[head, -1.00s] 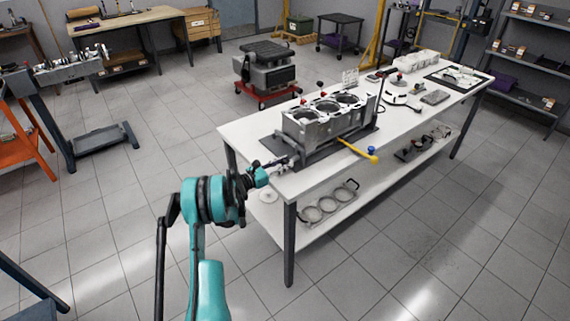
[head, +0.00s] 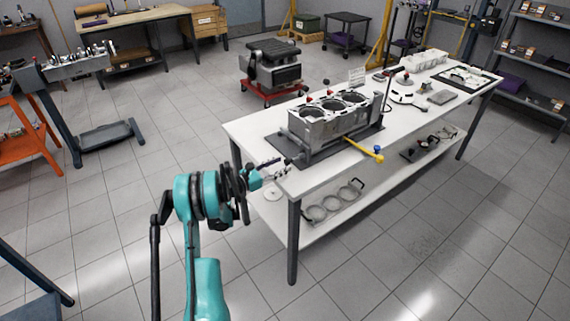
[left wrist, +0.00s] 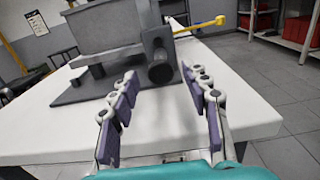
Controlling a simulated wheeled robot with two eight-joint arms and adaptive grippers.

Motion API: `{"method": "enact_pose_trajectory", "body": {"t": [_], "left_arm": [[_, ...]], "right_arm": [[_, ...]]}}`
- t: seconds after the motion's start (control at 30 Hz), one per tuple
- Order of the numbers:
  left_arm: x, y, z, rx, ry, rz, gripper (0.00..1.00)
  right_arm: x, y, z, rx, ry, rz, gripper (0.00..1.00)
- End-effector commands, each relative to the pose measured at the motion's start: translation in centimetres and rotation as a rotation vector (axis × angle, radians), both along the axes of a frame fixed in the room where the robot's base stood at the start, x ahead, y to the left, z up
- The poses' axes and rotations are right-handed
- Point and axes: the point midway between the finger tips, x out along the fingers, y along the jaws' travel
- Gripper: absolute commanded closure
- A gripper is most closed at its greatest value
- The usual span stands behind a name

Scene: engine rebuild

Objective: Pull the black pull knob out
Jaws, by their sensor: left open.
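The black pull knob (left wrist: 161,72) is a dark round knob on the near end of the dark stand under the grey engine block (left wrist: 100,25). In the head view the block (head: 330,122) sits on its dark base plate (head: 330,150) on the white table. The knob (head: 299,160) is small there. My left gripper (head: 279,168) is open beside the table's left corner, just short of the knob. In the left wrist view its purple-padded fingers (left wrist: 160,82) are spread, pointing at the knob, with nothing between them. My right gripper is out of view.
A yellow-ended handle (head: 370,154) and a blue knob (head: 377,149) stick out on the block's right side. The table's lower shelf holds rings (head: 333,202). A white device (head: 402,93) stands farther back on the table.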

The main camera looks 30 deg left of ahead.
Motion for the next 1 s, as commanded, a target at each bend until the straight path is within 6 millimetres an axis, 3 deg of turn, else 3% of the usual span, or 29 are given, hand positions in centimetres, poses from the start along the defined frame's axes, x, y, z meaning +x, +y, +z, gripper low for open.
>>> {"method": "enact_pose_trajectory", "body": {"t": [0.2,0.4,0.6,1.0], "left_arm": [[-4.7,2.1,0.0,0.000,0.000,0.004,0.53],[-7.5,3.2,0.0,0.000,0.000,0.003,0.53],[-8.5,3.5,0.0,0.000,0.000,0.001,0.53],[-8.5,3.5,0.0,0.000,0.000,0.000,0.53]], "right_arm": [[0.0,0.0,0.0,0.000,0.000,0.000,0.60],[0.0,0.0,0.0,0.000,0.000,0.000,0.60],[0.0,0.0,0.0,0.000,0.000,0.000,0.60],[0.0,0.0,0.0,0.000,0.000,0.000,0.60]]}}
